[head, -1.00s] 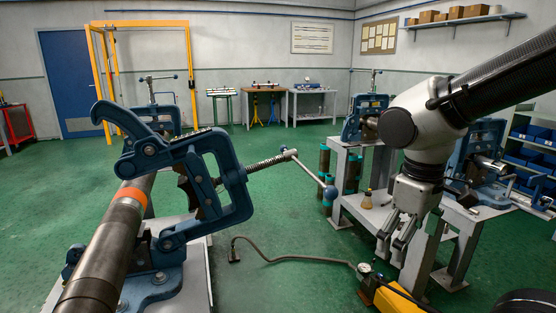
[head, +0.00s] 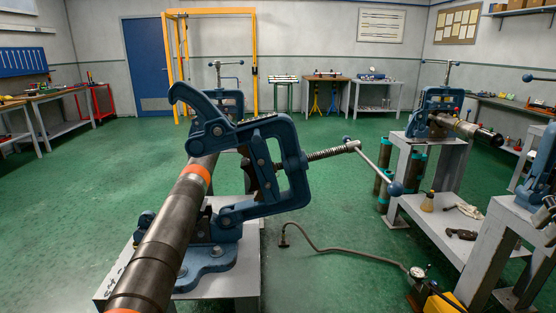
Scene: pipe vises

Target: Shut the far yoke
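A blue pipe vise stands on a grey stand, with its base (head: 208,262) beside a dark pipe (head: 165,240). Its blue yoke (head: 295,180) is swung open, tilted to the right of the pipe. The yoke's hook (head: 190,98) points up and left, and its screw (head: 325,154) with a bar handle (head: 375,168) points right. The pipe has an orange band (head: 198,172) just before the yoke. Farther back, another blue vise (head: 222,97) has its screw upright and its yoke looks shut; its lower part is hidden. My gripper is not in view now.
On the right, a grey stand (head: 398,180) carries a blue vise (head: 440,102) holding a short pipe. A hose (head: 330,251) runs over the floor to a gauge (head: 417,272) and yellow unit. Green floor (head: 75,210) is clear at left.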

